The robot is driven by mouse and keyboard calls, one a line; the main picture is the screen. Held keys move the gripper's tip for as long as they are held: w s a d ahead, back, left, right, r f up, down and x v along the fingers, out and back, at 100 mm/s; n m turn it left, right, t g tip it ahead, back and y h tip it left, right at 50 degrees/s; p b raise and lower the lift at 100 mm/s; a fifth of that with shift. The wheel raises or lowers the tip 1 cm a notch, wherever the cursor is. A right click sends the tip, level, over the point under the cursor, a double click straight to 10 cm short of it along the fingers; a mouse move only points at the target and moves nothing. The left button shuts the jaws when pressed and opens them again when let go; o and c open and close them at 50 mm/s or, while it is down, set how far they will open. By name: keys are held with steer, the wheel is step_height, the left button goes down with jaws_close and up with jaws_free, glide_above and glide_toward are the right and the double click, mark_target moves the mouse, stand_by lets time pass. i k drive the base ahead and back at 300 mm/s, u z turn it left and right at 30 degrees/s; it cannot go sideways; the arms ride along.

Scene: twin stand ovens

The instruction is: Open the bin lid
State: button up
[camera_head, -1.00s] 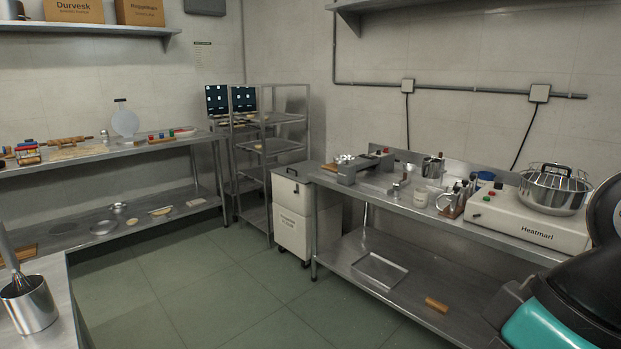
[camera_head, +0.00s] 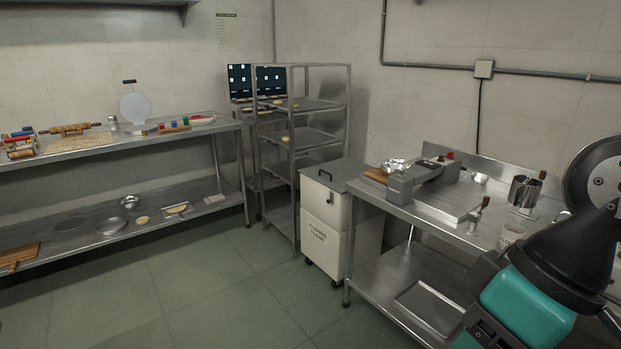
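The bin (camera_head: 325,233) is a white, boxy, wheeled bin with dark lettering on its front. A dark handle (camera_head: 324,175) shows on the upper front. My arm, dark grey and teal, fills the lower right, in front of the right-hand table and well apart from the bin. My gripper's fingertips cannot be made out.
A steel rack (camera_head: 294,150) stands directly left of the bin. The right-hand steel table (camera_head: 398,208) adjoins its right side, with a grey appliance (camera_head: 422,178) near the corner. A long steel table (camera_head: 90,150) runs along the left wall. Green tiled floor (camera_head: 190,285) is clear before the bin.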

mark_target(334, 175)
steer(key=u, duration=0.15)
steer(key=i, duration=3.1)
steer(key=z, duration=0.05)
